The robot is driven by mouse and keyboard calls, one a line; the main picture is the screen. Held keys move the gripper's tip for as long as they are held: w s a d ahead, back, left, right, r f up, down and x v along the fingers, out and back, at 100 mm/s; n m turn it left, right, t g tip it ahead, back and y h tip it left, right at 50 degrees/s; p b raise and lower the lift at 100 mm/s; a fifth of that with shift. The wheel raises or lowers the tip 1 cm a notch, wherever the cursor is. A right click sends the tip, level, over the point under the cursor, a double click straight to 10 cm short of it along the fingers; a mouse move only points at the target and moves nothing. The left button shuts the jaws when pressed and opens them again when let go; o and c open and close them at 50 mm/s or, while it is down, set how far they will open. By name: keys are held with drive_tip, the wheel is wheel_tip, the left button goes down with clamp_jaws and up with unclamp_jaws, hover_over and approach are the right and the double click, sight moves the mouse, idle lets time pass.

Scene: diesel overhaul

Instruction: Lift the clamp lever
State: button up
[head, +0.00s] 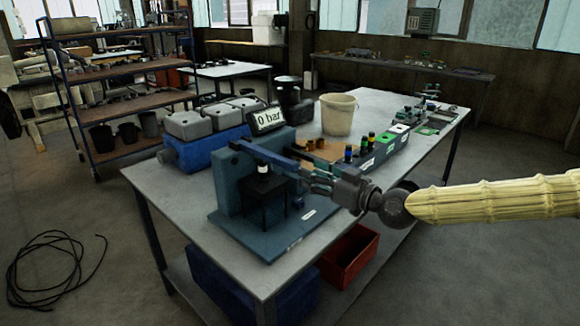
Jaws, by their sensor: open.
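A blue bar (265,154), which looks like the clamp lever, lies nearly level across the top of a blue-grey test stand (228,180) on the table. A small white-topped part (263,168) stands under it, above a black frame (262,205). My gripper (308,178) is open at the bar's right end. Its fingers overlap that end in the picture; I cannot tell whether they touch it or are around it.
A "0 bar" display (267,119) stands behind the bar. A blue engine block (205,148) is at the left, and a beige bucket (338,113) is behind. The table's front left corner is clear.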

drive_tip(key=p, duration=0.3)
approach(275, 155)
drive_tip(key=x, duration=0.6)
drive_tip(key=shift+f, duration=0.1)
clamp_jaws()
